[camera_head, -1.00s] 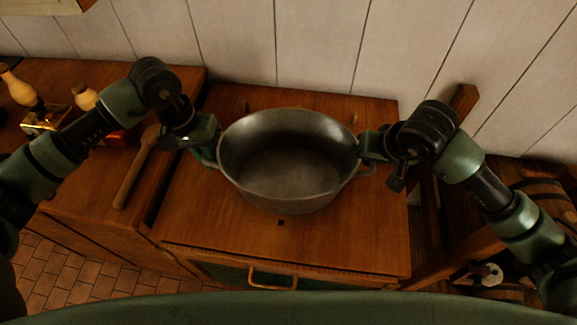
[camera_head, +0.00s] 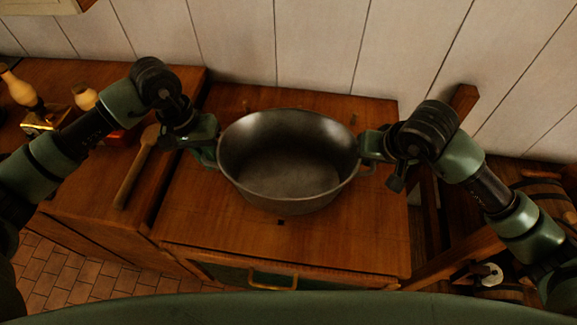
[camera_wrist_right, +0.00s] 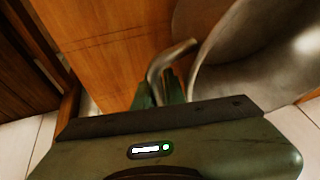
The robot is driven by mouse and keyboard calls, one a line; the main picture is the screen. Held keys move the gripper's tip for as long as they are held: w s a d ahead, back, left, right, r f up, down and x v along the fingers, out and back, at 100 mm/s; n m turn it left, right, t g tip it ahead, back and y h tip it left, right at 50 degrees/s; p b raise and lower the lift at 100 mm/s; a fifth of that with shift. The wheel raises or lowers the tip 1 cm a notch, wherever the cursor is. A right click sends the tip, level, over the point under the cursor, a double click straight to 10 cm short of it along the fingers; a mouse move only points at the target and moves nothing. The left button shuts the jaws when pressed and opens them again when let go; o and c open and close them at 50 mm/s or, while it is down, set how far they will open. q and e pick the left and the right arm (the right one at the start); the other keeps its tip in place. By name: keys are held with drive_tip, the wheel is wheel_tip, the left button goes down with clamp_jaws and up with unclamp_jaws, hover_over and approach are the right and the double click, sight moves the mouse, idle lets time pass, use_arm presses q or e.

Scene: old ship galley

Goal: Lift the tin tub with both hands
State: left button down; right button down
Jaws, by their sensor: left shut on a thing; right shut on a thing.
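The tin tub (camera_head: 285,185) is a grey, oval metal vessel, upright and empty, over the wooden cabinet top. I cannot tell from the head view whether its base touches the wood. My left gripper (camera_head: 211,153) is shut on the tub's left handle, which is mostly hidden by the gripper. My right gripper (camera_head: 366,152) is shut on the right handle. In the right wrist view the curved handle (camera_wrist_right: 165,62) passes between the fingers of my right gripper (camera_wrist_right: 160,88), beside the tub's wall (camera_wrist_right: 230,65).
The tub is over a wooden cabinet (camera_head: 330,245) with a drawer handle (camera_head: 272,280). A wooden spoon (camera_head: 136,170) lies on the counter at left, near a brass-coloured object (camera_head: 40,122) and pale turned pieces. A plank wall (camera_head: 310,45) stands behind. A barrel (camera_head: 550,200) is at right.

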use_arm(q)
drive_tip(key=shift+w+r, duration=0.1)
drive_tip(key=shift+r, duration=0.15)
use_arm(e)
drive_tip(key=shift+w+r, duration=0.1)
drive_tip(key=shift+r, duration=0.15)
